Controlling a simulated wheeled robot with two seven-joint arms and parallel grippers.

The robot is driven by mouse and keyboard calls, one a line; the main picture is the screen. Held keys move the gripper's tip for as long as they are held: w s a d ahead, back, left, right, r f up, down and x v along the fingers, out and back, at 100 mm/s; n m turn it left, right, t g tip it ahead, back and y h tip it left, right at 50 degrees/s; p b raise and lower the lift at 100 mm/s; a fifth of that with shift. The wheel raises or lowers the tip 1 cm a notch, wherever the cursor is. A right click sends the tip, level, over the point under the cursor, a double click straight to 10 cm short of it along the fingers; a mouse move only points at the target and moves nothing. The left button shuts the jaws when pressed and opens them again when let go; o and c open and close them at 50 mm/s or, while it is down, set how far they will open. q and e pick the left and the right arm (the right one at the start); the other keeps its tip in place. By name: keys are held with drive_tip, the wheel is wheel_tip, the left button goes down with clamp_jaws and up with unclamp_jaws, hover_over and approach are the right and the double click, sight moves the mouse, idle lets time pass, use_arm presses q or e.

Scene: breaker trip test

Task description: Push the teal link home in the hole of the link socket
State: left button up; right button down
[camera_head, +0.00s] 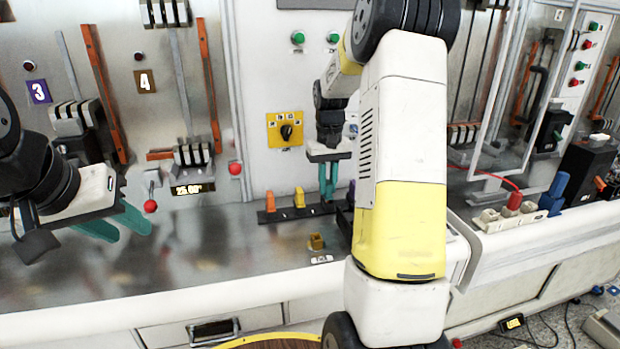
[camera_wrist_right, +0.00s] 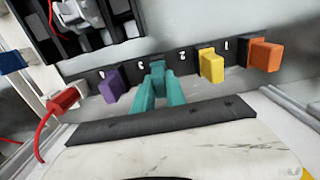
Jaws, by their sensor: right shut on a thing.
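My right gripper (camera_head: 328,194) points down at the black numbered strip (camera_head: 268,216) on the bench. Its teal fingers also show in the right wrist view (camera_wrist_right: 158,92), shut on the teal link (camera_wrist_right: 157,68) at the place marked 3. The link is much the same colour as the fingers, which partly hide it; how deep it sits I cannot tell. I cannot make out the link socket for certain; a dark fixture (camera_wrist_right: 98,32) beyond the strip is partly cut off. My left gripper (camera_head: 122,228) is open and empty over the bench at the left.
An orange link (camera_head: 270,202), a yellow link (camera_head: 299,197) and a purple link (camera_wrist_right: 110,86) stand in the strip beside the teal one. A small ochre block (camera_head: 316,241) is on the bench in front. Bare bench (camera_head: 205,250) lies between my grippers.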

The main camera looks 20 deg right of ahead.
sight(328, 182)
drive_tip(key=shift+f, duration=0.55)
drive_tip(key=c, duration=1.3)
unclamp_jaws()
wheel_tip(328, 182, up, 7)
drive_tip(key=shift+r, duration=0.4)
